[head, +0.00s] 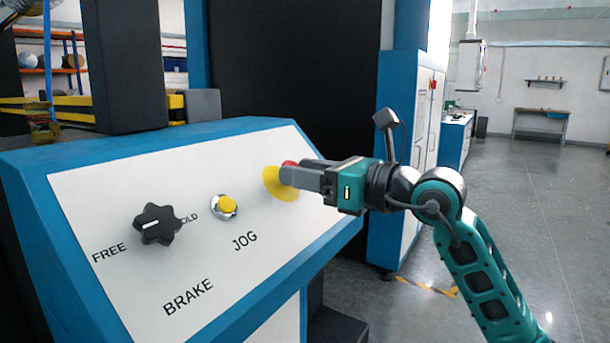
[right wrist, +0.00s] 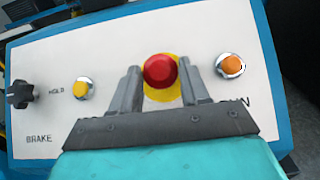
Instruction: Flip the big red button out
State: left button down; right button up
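The big red button (right wrist: 160,71) sits on a yellow disc on the sloped white control panel (right wrist: 110,52). In the head view only a sliver of the red button (head: 290,163) shows, behind my gripper, with part of the yellow disc (head: 270,182) beside it. My right gripper (right wrist: 162,85) is open, with one finger on each side of the button. A gap shows between the left finger and the button; the right finger is close, and I cannot tell whether it touches. My left gripper is not in view.
The panel also carries a black knob (head: 157,225), a yellow jog button (head: 225,206) and, in the right wrist view, an orange button (right wrist: 230,66). A blue and white cabinet (head: 408,150) stands behind my right arm. Open floor lies to the right.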

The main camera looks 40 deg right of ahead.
jog(key=shift+o, duration=1.4)
jog(key=shift+s+r, duration=0.1)
jog(key=shift+s, duration=0.05)
jog(key=shift+o, duration=0.8)
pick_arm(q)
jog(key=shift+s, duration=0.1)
pick_arm(e)
jog(key=shift+s+d, duration=0.25)
jog(key=shift+s, duration=0.15)
pick_arm(q)
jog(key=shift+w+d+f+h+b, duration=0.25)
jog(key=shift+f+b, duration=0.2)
jog(key=shift+b, duration=0.4)
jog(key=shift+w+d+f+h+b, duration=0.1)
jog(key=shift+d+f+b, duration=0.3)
jog(key=shift+b, duration=0.4)
pick_arm(e)
jog(key=v, duration=1.2)
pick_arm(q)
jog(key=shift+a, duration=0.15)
pick_arm(e)
jog(key=shift+w+a, duration=0.1)
